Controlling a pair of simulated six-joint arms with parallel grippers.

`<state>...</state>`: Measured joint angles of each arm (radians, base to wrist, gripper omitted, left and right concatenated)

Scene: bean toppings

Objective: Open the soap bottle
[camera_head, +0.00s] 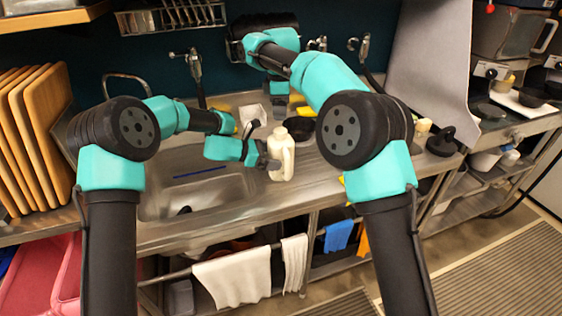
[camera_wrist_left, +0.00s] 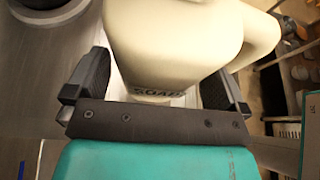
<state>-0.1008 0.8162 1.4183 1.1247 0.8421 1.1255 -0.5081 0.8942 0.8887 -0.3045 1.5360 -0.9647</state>
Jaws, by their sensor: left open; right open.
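The soap bottle (camera_head: 282,158) is a cream jug with a side handle, standing upright on the steel counter beside the sink. It also fills the top of the left wrist view (camera_wrist_left: 175,40), with the word SOAP on its side. My left gripper (camera_head: 268,164) is at the bottle's lower left side. In the left wrist view its open fingers (camera_wrist_left: 155,88) lie on either side of the bottle, with a gap visible. My right gripper (camera_head: 280,108) is open and points down above and behind the bottle's top. Its fingertips are small and partly unclear. The cap is hard to make out.
A black pan (camera_head: 300,128) sits close behind the bottle to the right. The sink basin (camera_head: 190,190) is open at the left, with a blue strip in it. Taps (camera_head: 194,65) stand at the back wall. Wooden boards (camera_head: 35,130) stand at the far left.

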